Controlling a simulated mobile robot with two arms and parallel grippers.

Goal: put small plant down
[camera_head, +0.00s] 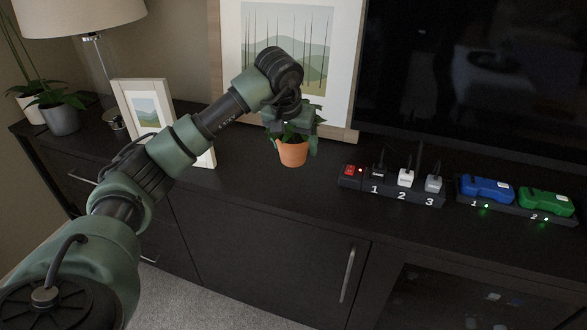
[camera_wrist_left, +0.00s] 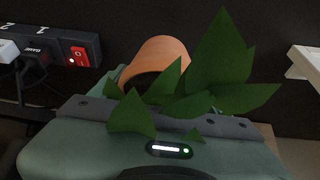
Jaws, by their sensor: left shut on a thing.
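The small plant, green leaves in an orange terracotta pot (camera_head: 292,153), is at the dark sideboard (camera_head: 250,200), in front of the large framed picture. The pot looks upright, with its base at or just above the sideboard top; I cannot tell whether it touches. My left gripper (camera_head: 291,130) reaches in from the left and is shut on the plant, its fingers partly hidden by leaves. In the left wrist view the pot (camera_wrist_left: 155,55) and its leaves (camera_wrist_left: 222,62) show just beyond the gripper body. My right gripper is not in view.
A power strip (camera_head: 392,190) with plugs and a charger dock (camera_head: 515,204) lie to the right of the pot. A small frame (camera_head: 143,108) stands to the left, a large frame (camera_head: 236,60) and a television (camera_head: 460,70) behind. A lamp (camera_head: 85,20) and plants (camera_head: 60,115) are far left.

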